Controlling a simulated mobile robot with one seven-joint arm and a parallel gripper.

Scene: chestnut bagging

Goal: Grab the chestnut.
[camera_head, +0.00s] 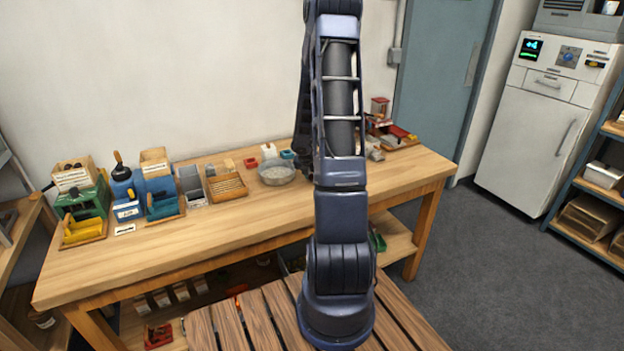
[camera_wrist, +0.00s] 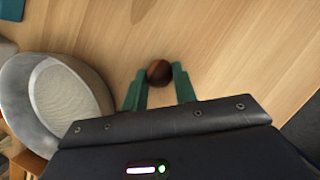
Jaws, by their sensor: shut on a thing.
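A round, dark brown chestnut (camera_wrist: 159,73) shows in the wrist view between the green fingers of my gripper (camera_wrist: 160,80). The fingers are shut on it, near their tips. The wooden tabletop (camera_wrist: 220,45) is behind and around it; I cannot tell whether the chestnut touches the wood. In the head view my arm hides the gripper and the chestnut.
A round grey bowl (camera_wrist: 28,112) with a pale mesh-like inside is left of my gripper; it also shows in the head view (camera_head: 276,173). Small boxes, trays and tools line the table's back and left. The front strip of the table (camera_head: 200,240) is clear.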

